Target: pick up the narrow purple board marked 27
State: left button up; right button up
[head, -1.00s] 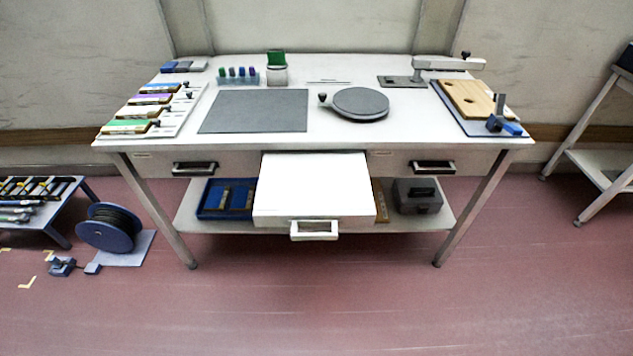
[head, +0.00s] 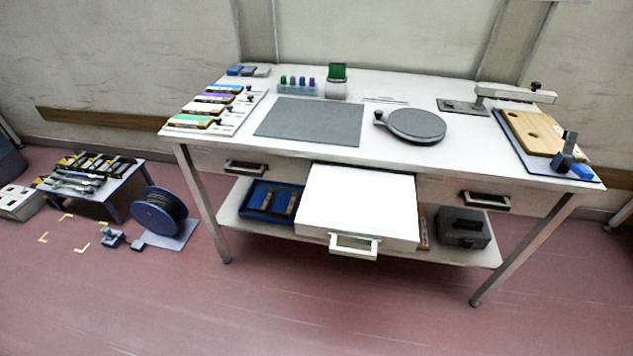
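A narrow board with a purple top face (head: 215,98) lies at the left end of the white workbench (head: 390,170), in a row of similar boards on a pale rack. A blue-topped board (head: 223,89) lies behind it. A white-topped board (head: 203,108) and a green-topped board (head: 191,121) lie in front of it. The number on the purple board is too small to read. Neither of my grippers shows in the head view.
A grey mat (head: 308,121) lies right of the boards, with a round grey turntable (head: 416,125) beyond. The middle drawer (head: 358,200) stands pulled out at the front. A cable reel (head: 158,213) and low bench (head: 95,187) stand left. The red floor in front is clear.

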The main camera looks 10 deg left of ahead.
aim_at(216, 98)
jog(key=i+j+z, duration=0.15)
jog(key=j, duration=0.35)
jog(key=i+j+z, duration=0.15)
jog(key=j, duration=0.35)
jog(key=i+j+z, duration=0.15)
jog(key=j, duration=0.4)
jog(key=j+z, duration=0.15)
jog(key=j, duration=0.35)
jog(key=i, duration=0.05)
